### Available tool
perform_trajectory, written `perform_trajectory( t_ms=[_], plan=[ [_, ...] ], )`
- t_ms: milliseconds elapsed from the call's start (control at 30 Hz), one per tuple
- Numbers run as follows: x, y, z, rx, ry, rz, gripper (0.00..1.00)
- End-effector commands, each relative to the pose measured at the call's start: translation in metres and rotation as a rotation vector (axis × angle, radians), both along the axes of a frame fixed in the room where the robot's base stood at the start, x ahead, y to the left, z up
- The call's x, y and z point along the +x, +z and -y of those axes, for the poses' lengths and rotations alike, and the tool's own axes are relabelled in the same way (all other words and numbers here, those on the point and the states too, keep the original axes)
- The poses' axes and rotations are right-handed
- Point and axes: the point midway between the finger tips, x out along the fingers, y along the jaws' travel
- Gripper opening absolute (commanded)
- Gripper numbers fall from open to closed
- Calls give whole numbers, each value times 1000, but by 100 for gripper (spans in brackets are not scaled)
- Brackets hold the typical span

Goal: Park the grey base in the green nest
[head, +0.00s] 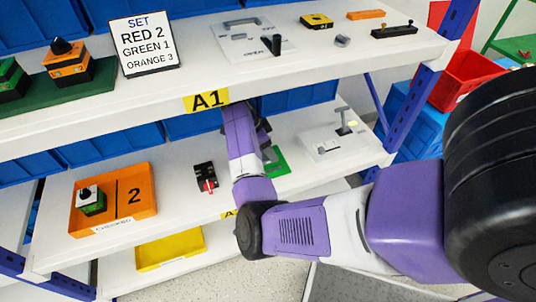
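The green nest (281,167) lies on the lower shelf and is partly hidden behind my purple arm. A small grey piece (269,155) shows at the nest's left side, beside my arm. It may be the grey base, but I cannot tell whether it sits in the nest or is held above it. My gripper (263,130) shows only as dark parts behind the upper arm link, close above the grey piece. Its fingertips are hidden, so I cannot tell whether it is open or holds anything.
Left on the lower shelf (60,250) are a black-and-red switch (206,178) and an orange tray (146,214) holding a green switch (91,201). Right is a white lever panel (326,146). The upper shelf (165,96) overhangs my arm. A blue post (412,95) stands right.

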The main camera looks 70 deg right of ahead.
Motion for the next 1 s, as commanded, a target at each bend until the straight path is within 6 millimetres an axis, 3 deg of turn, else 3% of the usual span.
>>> perform_trajectory(
  t_ms=[233, 600, 633, 700, 1000],
  plan=[
    [2, -33, 1, 3, -1, 0, 14],
    [2, -37, 3, 0, -1, 0, 14],
    [2, -36, 3, 0, -1, 0, 63],
    [2, -36, 3, 0, -1, 0, 77],
    [2, -35, 3, 0, -1, 0, 79]
  ],
)
